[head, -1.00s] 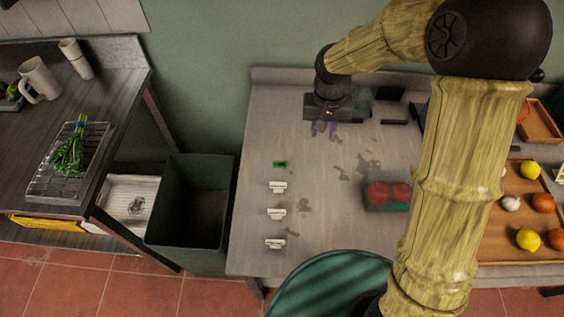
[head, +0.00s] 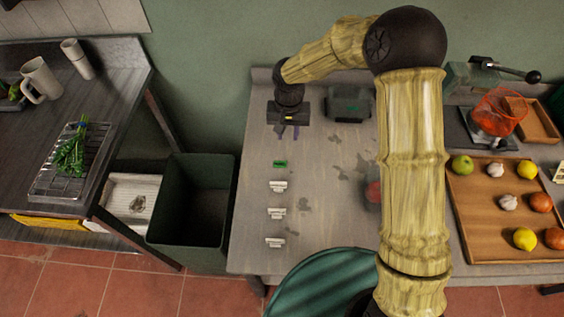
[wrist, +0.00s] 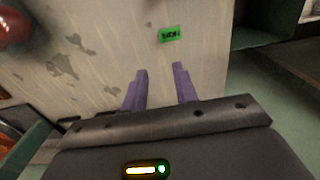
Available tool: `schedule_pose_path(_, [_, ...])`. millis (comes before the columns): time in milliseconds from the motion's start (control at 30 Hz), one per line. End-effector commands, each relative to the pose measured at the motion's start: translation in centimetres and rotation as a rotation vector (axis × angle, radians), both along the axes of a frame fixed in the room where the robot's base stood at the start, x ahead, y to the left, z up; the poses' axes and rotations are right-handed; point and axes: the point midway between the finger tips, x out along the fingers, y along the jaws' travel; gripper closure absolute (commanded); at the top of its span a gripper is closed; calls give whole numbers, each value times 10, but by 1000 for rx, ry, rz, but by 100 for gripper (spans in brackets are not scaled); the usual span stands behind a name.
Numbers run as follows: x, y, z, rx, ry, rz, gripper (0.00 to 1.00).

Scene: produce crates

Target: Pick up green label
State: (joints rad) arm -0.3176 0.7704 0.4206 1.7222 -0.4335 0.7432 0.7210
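The green label (head: 280,164) lies flat on the grey table, above a column of white label holders. It also shows in the wrist view (wrist: 170,34), with dark lettering, ahead of my fingertips. My gripper (head: 288,134) is above the table, a little behind the label in the head view. Its two purple fingers also show in the wrist view (wrist: 160,72); they are apart with nothing between them.
Three white label holders (head: 277,213) stand in a column on the table (head: 330,215). A dark green bin (head: 190,241) stands left of the table. A wooden tray (head: 480,225) with fruit and garlic is at the right. A grey device (head: 348,103) sits at the back.

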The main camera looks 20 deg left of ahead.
Motion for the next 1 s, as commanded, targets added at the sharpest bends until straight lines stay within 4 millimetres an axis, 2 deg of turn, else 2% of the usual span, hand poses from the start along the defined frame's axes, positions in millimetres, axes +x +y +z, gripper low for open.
schedule_pose_path(200, [-1, 0, -39, -2, 4, 2, 71])
schedule_pose_path(400, [-1, 0, -68, -1, 2, 0, 71])
schedule_pose_path(500, [0, 0, -74, 0, 0, 0, 71])
schedule_pose_path(867, [-1, 0, -77, 0, 0, 0, 71])
schedule_pose_path(1000, [-4, 1, -89, -1, 3, 2, 71])
